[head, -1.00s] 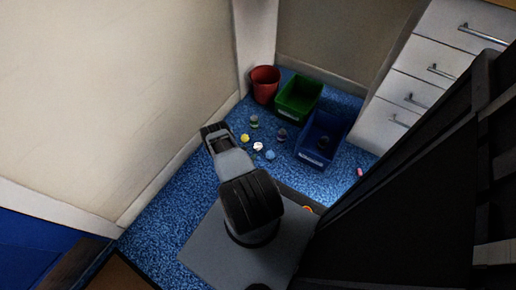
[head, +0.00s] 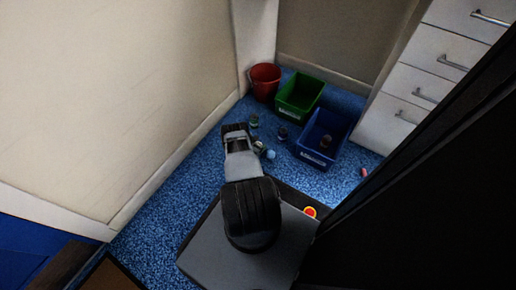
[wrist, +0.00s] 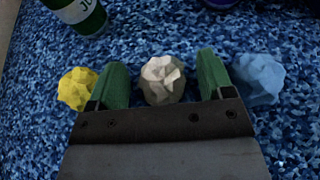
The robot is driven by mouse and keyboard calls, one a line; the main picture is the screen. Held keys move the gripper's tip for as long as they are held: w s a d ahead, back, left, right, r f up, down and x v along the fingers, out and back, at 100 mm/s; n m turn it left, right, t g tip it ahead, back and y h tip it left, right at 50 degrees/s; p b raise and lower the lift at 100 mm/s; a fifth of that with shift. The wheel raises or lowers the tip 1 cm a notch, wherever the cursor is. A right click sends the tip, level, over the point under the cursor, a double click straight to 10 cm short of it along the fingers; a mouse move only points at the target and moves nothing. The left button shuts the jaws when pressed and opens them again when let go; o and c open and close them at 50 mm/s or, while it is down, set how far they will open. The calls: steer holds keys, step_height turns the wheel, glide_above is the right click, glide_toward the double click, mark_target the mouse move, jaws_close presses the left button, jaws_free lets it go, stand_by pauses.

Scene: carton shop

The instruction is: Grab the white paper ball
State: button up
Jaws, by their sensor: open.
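The white paper ball (wrist: 162,80) is a crumpled, greyish-white lump on the blue speckled floor. In the wrist view it sits between the two green fingers of my gripper (wrist: 163,82), with a gap on each side. My gripper is open and holds nothing. In the head view my arm covers much of this spot, and I cannot make out the white ball clearly.
A yellow ball (wrist: 76,88) lies just outside the left finger, a blue ball (wrist: 260,78) just outside the right. A green jar (wrist: 80,14) stands beyond. A red bucket (head: 264,80), green bin (head: 299,95) and blue bin (head: 312,155) stand farther back.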

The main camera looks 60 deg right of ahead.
steer(key=shift+d+f, duration=0.15)
steer(key=shift+d, duration=0.25)
steer(key=c, duration=1)
